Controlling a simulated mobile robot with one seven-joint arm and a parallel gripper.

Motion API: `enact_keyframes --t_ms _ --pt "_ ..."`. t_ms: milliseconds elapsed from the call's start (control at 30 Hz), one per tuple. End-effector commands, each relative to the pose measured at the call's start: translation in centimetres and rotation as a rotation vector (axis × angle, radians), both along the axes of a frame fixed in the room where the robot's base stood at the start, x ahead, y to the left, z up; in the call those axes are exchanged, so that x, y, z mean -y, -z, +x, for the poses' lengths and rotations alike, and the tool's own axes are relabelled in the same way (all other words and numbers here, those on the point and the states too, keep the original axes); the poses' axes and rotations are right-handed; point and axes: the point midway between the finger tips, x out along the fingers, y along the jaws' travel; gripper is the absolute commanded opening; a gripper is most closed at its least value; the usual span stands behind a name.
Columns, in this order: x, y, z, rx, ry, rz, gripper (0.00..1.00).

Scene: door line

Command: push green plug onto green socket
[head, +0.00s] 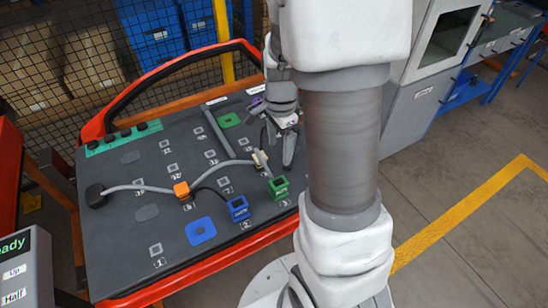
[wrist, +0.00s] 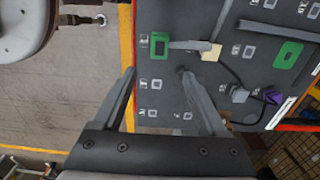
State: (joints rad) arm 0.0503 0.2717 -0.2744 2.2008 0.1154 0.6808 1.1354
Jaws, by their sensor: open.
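The green plug (head: 278,187) sits near the front right edge of the dark board; it also shows in the wrist view (wrist: 160,46), a green block with a grey strip running to a beige piece. The green socket (head: 229,120) is a flat green patch farther back on the board, and it shows at the right of the wrist view (wrist: 288,54). My gripper (head: 285,140) hangs over the board's right part, behind the green plug in the head view. In the wrist view my gripper (wrist: 158,72) has its fingers spread, with nothing between them, short of the plug.
The beige piece (head: 261,158) stands beside my gripper with a grey cable. A blue plug (head: 238,208), orange block (head: 182,190), blue socket (head: 200,230) and purple plug (wrist: 272,95) are on the board. A red rail (head: 170,68) borders it.

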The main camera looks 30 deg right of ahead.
Motion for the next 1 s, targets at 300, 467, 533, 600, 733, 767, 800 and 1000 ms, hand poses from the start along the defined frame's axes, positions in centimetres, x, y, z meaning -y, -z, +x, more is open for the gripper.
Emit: enact_keyframes --t_ms 300,467,533,600,733,767,800,1000 --pt "0.0 5.9 -0.2 -0.007 -0.002 0.002 0.75" --pt "0.0 9.1 -0.2 -0.006 -0.002 0.002 0.75" --pt "0.0 10.5 -0.2 -0.006 -0.002 0.002 0.75" --pt "0.0 11.8 -0.2 -0.006 -0.002 0.002 0.75" --pt "-0.1 14.0 -0.2 -0.005 -0.002 0.002 0.75" --pt "0.0 14.4 -0.2 -0.004 -0.002 0.002 0.75" --pt "0.0 14.8 -0.2 -0.004 -0.002 0.002 0.75" --pt "0.0 16.3 -0.1 -0.002 -0.003 0.001 0.75"
